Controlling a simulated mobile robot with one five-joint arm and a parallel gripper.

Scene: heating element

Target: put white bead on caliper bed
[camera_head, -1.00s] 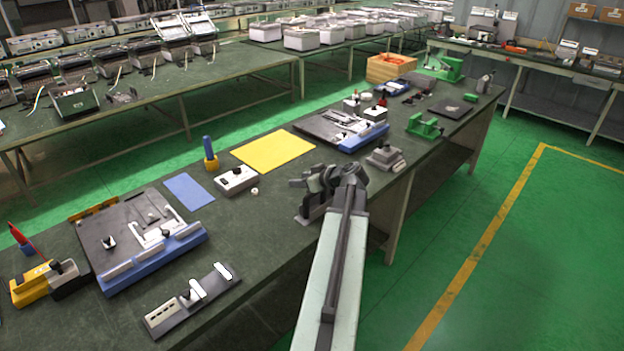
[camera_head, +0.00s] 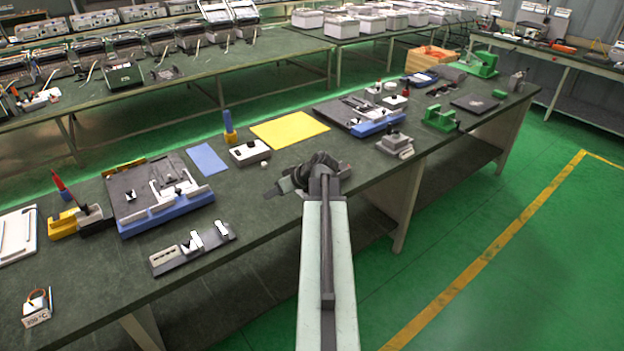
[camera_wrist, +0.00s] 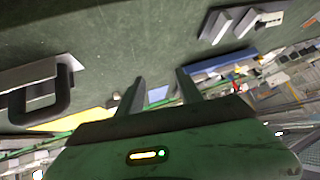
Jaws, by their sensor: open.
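A small white round piece, likely the white bead (camera_head: 264,164), lies on the green bench just below a white box, in the head view. The likely caliper bed (camera_head: 192,248) is a dark flat bar with white jaw-like parts near the bench's front edge. It also seems to show at the upper right of the wrist view (camera_wrist: 240,24). My gripper (camera_head: 279,188) is above the bench's front part, pointing left, below the bead in the picture. In the wrist view, its two fingers (camera_wrist: 160,88) are apart with nothing between them. I cannot clearly make out the bead there.
A blue-edged fixture (camera_head: 165,214) stands left, a grey block device (camera_head: 396,145) right.

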